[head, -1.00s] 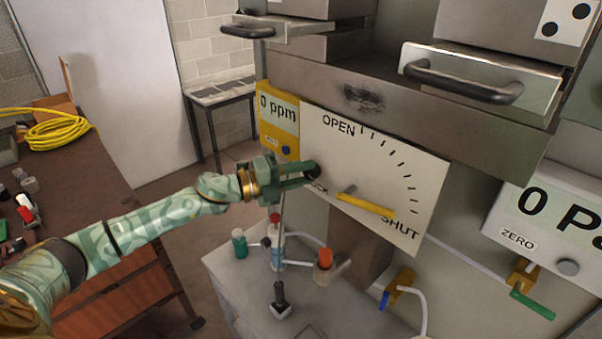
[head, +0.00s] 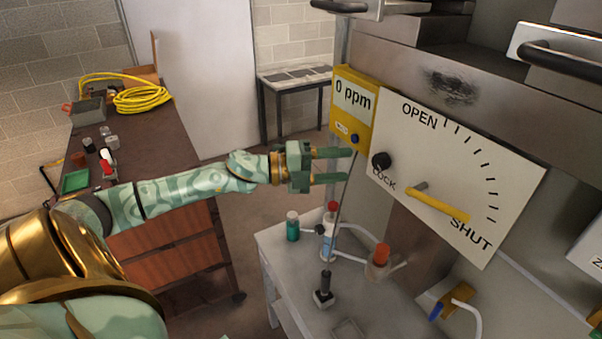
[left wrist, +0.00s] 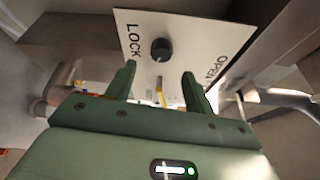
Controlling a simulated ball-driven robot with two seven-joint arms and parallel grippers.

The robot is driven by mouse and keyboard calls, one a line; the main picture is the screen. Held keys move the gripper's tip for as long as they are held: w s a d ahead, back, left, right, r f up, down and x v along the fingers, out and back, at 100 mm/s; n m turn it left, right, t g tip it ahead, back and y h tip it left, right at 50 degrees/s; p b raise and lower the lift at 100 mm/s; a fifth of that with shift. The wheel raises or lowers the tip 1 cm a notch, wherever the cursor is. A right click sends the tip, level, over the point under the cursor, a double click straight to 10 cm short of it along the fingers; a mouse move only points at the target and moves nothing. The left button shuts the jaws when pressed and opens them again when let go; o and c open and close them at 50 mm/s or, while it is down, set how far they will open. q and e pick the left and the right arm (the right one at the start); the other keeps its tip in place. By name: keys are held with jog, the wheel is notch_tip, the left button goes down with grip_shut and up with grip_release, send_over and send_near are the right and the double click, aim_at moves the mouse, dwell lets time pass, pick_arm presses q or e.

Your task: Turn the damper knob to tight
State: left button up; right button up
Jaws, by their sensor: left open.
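The damper plate (head: 455,175) is a white panel marked OPEN, LOCK and SHUT. Its black knob (head: 381,161) sits at the left, above the word LOCK; it also shows in the left wrist view (left wrist: 161,49). A yellow pointer lever (head: 440,205) on the plate points towards SHUT. My left gripper (head: 346,165) is open and empty, left of the knob and apart from it, with its fingers pointing at the plate. In the left wrist view the knob appears beyond the fingertips (left wrist: 160,75), between them. My right gripper is not in view.
A yellow meter reading 0 ppm (head: 352,108) hangs left of the plate. Below, a grey bench (head: 290,262) holds a green bottle (head: 292,226), an orange-capped jar (head: 379,262) and a thin upright rod (head: 345,205). A brown workbench (head: 150,150) stands at left.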

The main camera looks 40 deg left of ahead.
pick_arm(q)
jog(key=v, duration=0.9)
dwell(0.3)
